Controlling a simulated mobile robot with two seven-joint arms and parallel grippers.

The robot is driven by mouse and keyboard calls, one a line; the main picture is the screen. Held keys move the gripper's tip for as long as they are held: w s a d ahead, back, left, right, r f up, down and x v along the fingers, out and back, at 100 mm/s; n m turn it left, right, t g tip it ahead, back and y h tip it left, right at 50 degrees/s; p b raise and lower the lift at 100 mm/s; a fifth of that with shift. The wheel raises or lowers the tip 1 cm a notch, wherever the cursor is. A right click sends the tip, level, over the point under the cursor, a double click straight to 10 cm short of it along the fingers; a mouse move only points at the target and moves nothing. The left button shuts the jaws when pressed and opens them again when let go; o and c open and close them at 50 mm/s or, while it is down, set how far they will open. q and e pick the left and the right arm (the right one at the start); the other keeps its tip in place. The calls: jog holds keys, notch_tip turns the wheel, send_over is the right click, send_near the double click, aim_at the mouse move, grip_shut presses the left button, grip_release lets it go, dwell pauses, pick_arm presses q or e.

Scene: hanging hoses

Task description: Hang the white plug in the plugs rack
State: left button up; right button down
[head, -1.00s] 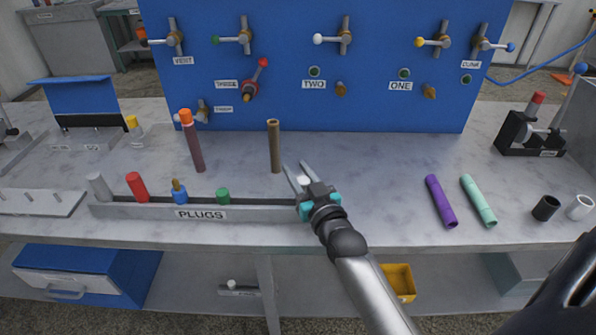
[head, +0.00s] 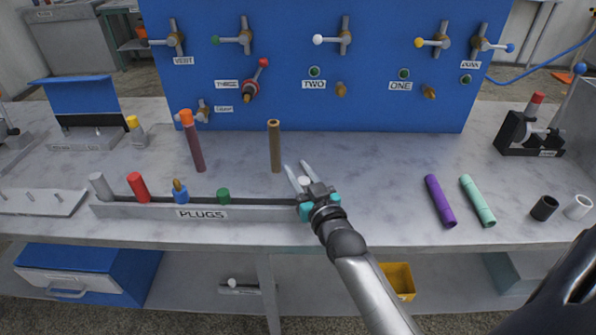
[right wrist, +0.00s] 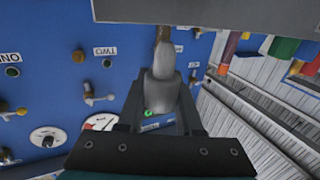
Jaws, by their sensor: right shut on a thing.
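The grey plugs rack (head: 120,212), labelled PLUGS, lies along the front of the bench. A grey, a red, a blue and a green plug stand in it from left to right. My right gripper (head: 296,167) is over the bench at the rack's right end. It is shut on the white plug (head: 304,181), which shows as a small white spot between its fingers. In the right wrist view the plug (right wrist: 161,88) is between the fingers, looking whitish-grey. I cannot tell whether the plug touches the rack. My left gripper is not in view.
A brown upright hose (head: 274,146) stands just behind my right gripper, and an orange-topped one (head: 193,142) farther left. Purple (head: 440,201) and mint (head: 478,201) tubes lie to the right. The blue valve panel (head: 300,105) closes off the back.

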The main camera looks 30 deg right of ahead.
jog(key=shift+p, duration=0.35)
dwell(0.6)
jog(key=shift+f+b, duration=0.85)
jog(key=shift+f, duration=0.4)
jog(key=shift+r, duration=0.1)
jog(key=shift+r+p, duration=0.9)
jog(key=shift+p, duration=0.25)
jog(key=shift+p, duration=0.65)
dwell(1.2)
jog(key=shift+f+b, duration=0.6)
jog(key=shift+f, duration=0.3)
jog(key=c, duration=0.5)
grip_release()
